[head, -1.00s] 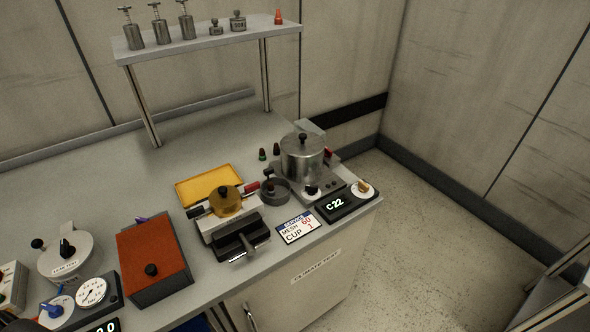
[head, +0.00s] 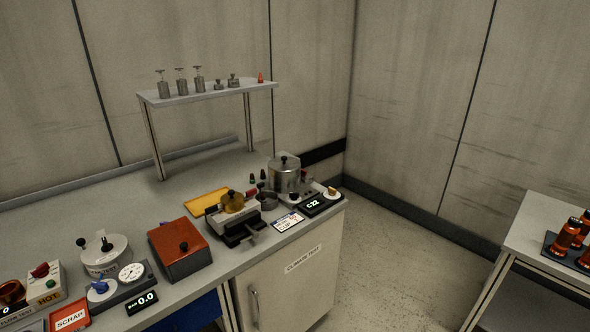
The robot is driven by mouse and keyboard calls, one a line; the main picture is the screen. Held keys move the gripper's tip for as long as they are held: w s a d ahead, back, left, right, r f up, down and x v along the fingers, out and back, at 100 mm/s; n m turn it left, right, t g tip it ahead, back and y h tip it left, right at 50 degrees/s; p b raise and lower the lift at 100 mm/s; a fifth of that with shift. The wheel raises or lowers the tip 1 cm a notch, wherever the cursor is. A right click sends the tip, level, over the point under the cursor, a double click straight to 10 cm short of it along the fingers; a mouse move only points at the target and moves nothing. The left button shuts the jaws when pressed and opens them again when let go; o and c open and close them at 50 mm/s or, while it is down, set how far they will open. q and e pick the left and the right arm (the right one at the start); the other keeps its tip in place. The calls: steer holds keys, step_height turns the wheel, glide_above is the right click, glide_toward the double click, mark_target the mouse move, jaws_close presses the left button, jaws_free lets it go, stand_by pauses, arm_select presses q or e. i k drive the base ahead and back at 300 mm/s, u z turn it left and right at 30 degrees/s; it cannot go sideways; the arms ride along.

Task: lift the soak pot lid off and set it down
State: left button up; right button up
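The soak pot is most likely the silver metal pot (head: 284,182) at the right end of the bench, beside the display reading C22. Its flat metal lid (head: 277,163) with a black knob sits on top, closed. The inside of the pot is hidden. Neither of my grippers is in view.
A clamp device with a brass top (head: 233,203), a yellow tray (head: 203,201) and a red-topped box (head: 180,250) stand left of the pot. A service card (head: 287,221) lies in front. A shelf (head: 210,92) stands behind. A side table (head: 545,235) is at right.

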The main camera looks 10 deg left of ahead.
mark_target(283, 167)
steer(key=z, duration=0.9)
steer(key=i, duration=2.8)
steer(key=u, duration=1.45)
steer(key=i, duration=0.7)
steer(key=u, duration=2.65)
